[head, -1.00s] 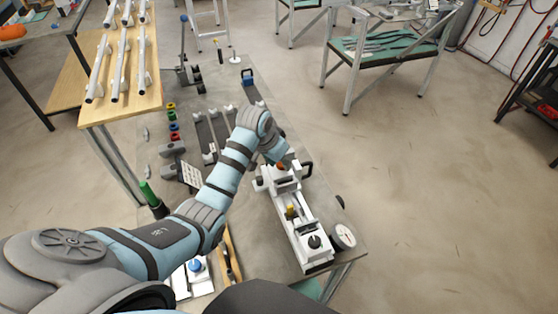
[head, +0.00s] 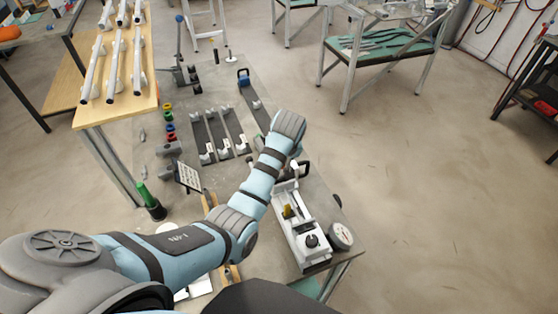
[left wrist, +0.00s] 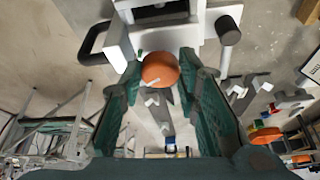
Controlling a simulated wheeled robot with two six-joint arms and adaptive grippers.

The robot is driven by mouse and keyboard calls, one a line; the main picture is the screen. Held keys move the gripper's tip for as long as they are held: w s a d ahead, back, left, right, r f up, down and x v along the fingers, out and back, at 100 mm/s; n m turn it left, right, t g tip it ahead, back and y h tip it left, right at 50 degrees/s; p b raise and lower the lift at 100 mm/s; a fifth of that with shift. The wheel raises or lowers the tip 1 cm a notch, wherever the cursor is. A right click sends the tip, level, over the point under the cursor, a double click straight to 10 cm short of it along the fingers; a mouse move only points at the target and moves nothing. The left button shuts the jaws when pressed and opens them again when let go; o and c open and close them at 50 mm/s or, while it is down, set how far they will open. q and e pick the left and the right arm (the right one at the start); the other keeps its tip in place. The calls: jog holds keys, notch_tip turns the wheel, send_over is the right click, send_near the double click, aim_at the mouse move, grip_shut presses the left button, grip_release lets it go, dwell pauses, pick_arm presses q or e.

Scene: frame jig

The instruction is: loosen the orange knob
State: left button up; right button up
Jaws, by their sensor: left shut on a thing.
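The orange knob (left wrist: 160,69) shows in the left wrist view, on the white jig (left wrist: 205,22) and between the green fingers of my left gripper (left wrist: 160,80). The fingers are shut on the knob. In the head view the white frame jig (head: 302,230) stands near the front right of the table. My left arm reaches over the jig's far end, and the hand and forearm hide the knob and fingertips there. My right gripper is not in view.
A black handle (head: 303,168) stands beside the jig's far end. A round dial (head: 341,236) lies right of the jig. A green-topped cylinder (head: 148,198), a white sign (head: 187,177) and dark rails (head: 218,135) occupy the table to the left.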

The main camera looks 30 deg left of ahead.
pick_arm(q)
jog(key=n+g+y, duration=0.1)
jog(key=n, duration=0.2)
jog(key=shift+w+d+n, duration=0.1)
jog(key=shift+w+n, duration=0.05)
jog(key=shift+n, duration=0.25)
jog(key=shift+w+n+g, duration=0.1)
jog(key=shift+n+g, duration=0.3)
jog(key=shift+n, duration=0.5)
jog(key=shift+w+f+n+g+y+b, duration=0.15)
jog(key=shift+n+g+b, duration=0.25)
jog(key=shift+n+b, duration=0.5)
jog(key=shift+s+r+n+g+y+b, duration=0.1)
jog(key=shift+n+g+y+b, duration=0.25)
jog(key=shift+n, duration=0.95)
jog(key=o, duration=1)
jog(key=shift+o, duration=0.9)
jog(key=shift+w+f, duration=0.1)
